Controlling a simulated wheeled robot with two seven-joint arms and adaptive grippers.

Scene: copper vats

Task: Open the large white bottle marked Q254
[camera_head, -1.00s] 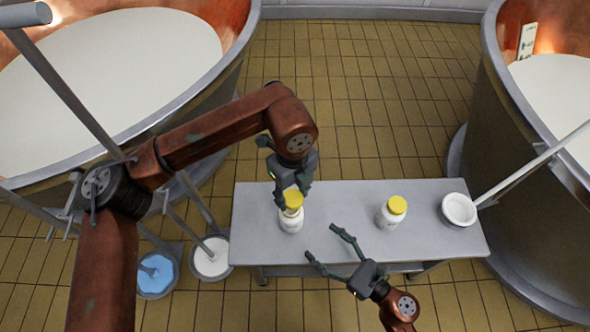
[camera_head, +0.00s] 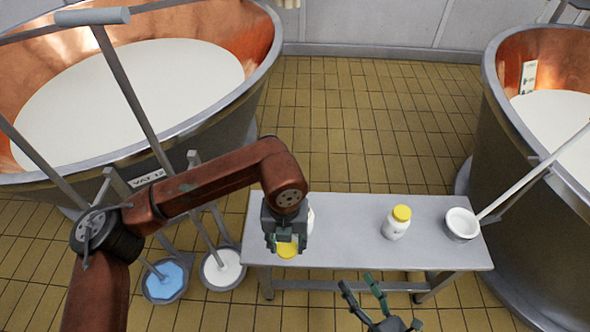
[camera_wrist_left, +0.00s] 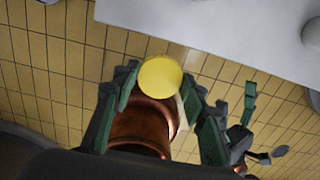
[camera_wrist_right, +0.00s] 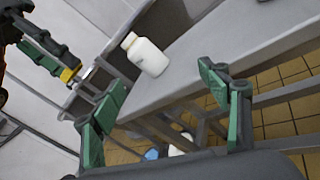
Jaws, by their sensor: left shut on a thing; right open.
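My left gripper (camera_head: 285,238) is shut on a yellow lid (camera_head: 287,250), just off the table's front edge. The lid also shows between its fingers in the left wrist view (camera_wrist_left: 160,77). Behind that gripper, a white bottle (camera_head: 309,220) is mostly hidden in the head view. In the right wrist view this bottle (camera_wrist_right: 147,54) stands upright on the table with a bare, lidless neck. I cannot read its marking. A second white bottle (camera_head: 396,229) with a yellow lid on stands further right. My right gripper (camera_head: 362,288) is open and empty in front of the table.
The grey table (camera_head: 350,235) also bears a white bowl (camera_head: 461,223) at its right end. Large copper vats stand at left (camera_head: 130,80) and right (camera_head: 550,120). Buckets with blue (camera_head: 165,282) and white (camera_head: 222,269) contents stand on the floor left of the table.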

